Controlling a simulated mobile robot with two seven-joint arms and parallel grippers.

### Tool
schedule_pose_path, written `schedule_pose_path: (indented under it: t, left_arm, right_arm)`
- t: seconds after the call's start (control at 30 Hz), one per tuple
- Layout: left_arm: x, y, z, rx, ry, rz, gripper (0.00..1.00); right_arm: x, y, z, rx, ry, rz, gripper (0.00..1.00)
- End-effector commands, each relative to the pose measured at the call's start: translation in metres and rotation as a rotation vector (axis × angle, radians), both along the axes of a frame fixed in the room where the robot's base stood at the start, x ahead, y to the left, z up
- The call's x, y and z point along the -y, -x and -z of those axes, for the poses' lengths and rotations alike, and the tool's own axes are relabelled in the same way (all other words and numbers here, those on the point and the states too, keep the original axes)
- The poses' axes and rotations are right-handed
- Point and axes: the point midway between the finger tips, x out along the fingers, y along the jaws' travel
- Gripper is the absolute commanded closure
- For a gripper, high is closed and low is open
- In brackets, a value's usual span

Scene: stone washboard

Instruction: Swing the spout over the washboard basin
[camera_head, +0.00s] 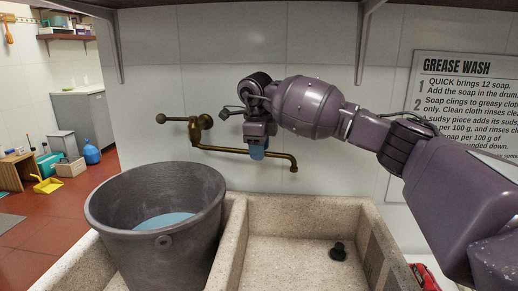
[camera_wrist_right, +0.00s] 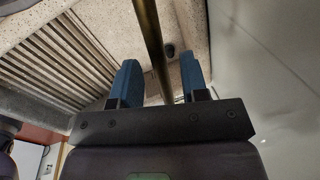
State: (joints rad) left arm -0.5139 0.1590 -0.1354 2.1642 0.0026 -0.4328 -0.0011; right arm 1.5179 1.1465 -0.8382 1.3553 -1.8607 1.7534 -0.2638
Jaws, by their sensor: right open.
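The brass spout (camera_head: 279,157) runs rightward from its wall tap (camera_head: 197,129), close along the tiled wall, and its tip bends down. The stone basin (camera_head: 300,273) stands below, its right compartment showing a smooth floor. My right gripper (camera_head: 257,154) points down at the middle of the spout. In the right wrist view the spout (camera_wrist_right: 148,35) passes between the two blue fingers of the open right gripper (camera_wrist_right: 159,62); contact is not clear. A ribbed washboard surface (camera_wrist_right: 75,50) shows at upper left there. My left gripper is not in view.
A grey bucket (camera_head: 160,255) with bluish liquid stands at the left compartment. A black plug (camera_head: 338,251) lies in the right compartment. A shelf bracket (camera_head: 362,45) hangs above my right arm. A sign (camera_head: 465,100) is on the wall at right.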

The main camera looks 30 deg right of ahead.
Motion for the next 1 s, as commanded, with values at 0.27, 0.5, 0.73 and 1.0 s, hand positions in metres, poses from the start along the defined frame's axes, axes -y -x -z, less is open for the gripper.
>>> schedule_pose_path:
  t: [0.27, 0.5, 0.73, 1.0]
  left_arm:
    - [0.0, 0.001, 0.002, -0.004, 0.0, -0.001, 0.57]
    - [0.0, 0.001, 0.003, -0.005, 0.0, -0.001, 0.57]
    - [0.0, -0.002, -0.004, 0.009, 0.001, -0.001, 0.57]
    - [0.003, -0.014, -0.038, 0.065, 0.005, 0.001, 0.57]
  right_arm:
    - [0.0, 0.0, 0.0, 0.0, 0.0, 0.0, 0.81]
    - [0.0, 0.0, 0.0, -0.001, 0.001, 0.0, 1.0]
    - [-0.003, 0.003, -0.004, 0.002, 0.0, 0.018, 1.0]
    - [-0.028, 0.022, -0.013, 0.01, -0.001, 0.167, 1.0]
